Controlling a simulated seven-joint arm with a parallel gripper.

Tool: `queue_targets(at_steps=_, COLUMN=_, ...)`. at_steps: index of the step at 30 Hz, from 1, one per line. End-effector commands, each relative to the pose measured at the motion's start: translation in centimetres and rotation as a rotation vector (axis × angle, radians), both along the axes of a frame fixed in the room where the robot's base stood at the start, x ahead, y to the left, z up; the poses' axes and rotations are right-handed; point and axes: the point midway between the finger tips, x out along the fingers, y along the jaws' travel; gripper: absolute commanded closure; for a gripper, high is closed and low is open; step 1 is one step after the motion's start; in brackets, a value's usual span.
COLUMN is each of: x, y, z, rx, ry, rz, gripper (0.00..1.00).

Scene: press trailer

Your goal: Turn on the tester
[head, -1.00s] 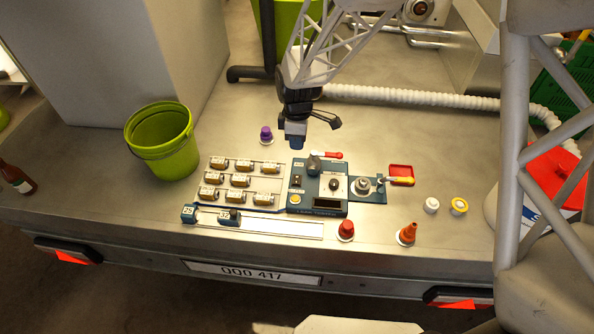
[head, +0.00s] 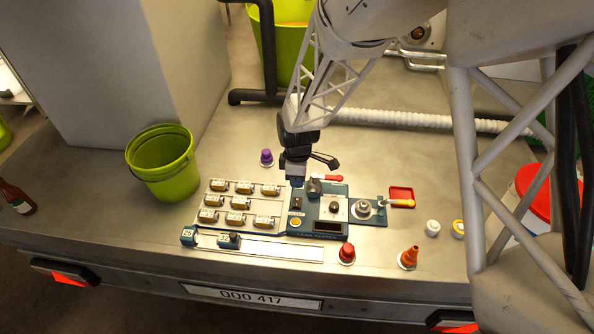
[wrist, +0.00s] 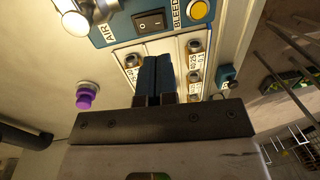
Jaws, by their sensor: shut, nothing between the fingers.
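The tester (head: 338,217) is a blue box on the metal bench, with a silver knob and red lever on its far side and a dark display at the front. Its black rocker switch (wrist: 150,22), marked "O" and "I" beside the word "AIR", shows at the top of the wrist view. A yellow button (wrist: 199,10) marked "BLEED" sits beside it. My gripper (head: 297,181) is shut and empty, just above the tester's far left corner. In the wrist view its blue fingertips (wrist: 157,62) are together, apart from the switch. The switch's position is hard to tell.
A rack of small labelled cylinders (head: 237,204) lies left of the tester, with a slide rail (head: 275,248) in front. A purple knob (head: 266,157) stands behind. A green bucket (head: 161,165) is at left.

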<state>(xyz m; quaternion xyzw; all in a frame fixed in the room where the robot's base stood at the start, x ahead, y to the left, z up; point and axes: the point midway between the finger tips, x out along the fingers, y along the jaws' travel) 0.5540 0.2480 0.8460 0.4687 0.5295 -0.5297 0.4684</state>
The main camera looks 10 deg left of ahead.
Motion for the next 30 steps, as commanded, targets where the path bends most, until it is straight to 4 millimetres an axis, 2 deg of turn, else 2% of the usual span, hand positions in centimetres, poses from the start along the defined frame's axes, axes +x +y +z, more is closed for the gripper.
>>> queue_targets(at_steps=9, x=-0.7, y=0.0, z=-4.9, rx=-0.001, ry=0.002, rz=0.000, gripper=1.00)
queue_targets(at_steps=15, x=-0.9, y=0.0, z=-7.1, rx=-0.001, ry=0.001, rz=0.001, gripper=1.00)
queue_targets(at_steps=21, x=-1.0, y=0.0, z=-8.0, rx=0.000, ry=0.000, rz=0.001, gripper=1.00)
queue_targets(at_steps=30, x=-1.0, y=0.0, z=-8.2, rx=0.000, ry=0.000, rz=0.001, gripper=1.00)
